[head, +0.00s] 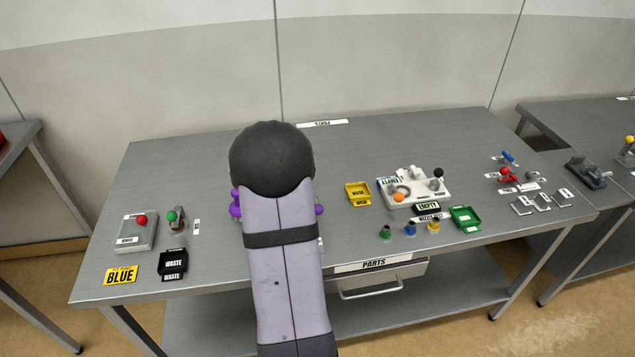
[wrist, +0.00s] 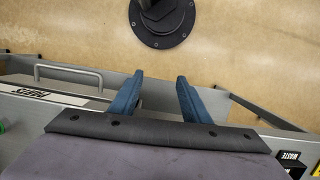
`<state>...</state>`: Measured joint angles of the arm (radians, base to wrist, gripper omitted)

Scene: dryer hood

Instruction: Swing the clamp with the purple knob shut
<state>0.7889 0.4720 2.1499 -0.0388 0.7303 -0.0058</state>
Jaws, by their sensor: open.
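My gripper (wrist: 160,76) shows in the wrist view as two blue fingers, spread apart with nothing between them. Beyond the fingertips is tan floor, and they show against the table's front edge. In the head view my arm covers the left middle of the table and hides the gripper. Purple rounded parts (head: 236,207) stick out on both sides of my arm; I cannot tell whether they belong to a clamp knob. No clamp with a purple knob can be made out in either view, so its position cannot be seen.
On the table (head: 340,150), a green-knobbed device (head: 173,217) and a red-button box (head: 141,219) stand at left, near a black waste bin (head: 172,264). A yellow bin (head: 358,193), white fixture (head: 413,187) and green bin (head: 466,218) are right of my arm. The drawer handle (wrist: 75,73) juts out.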

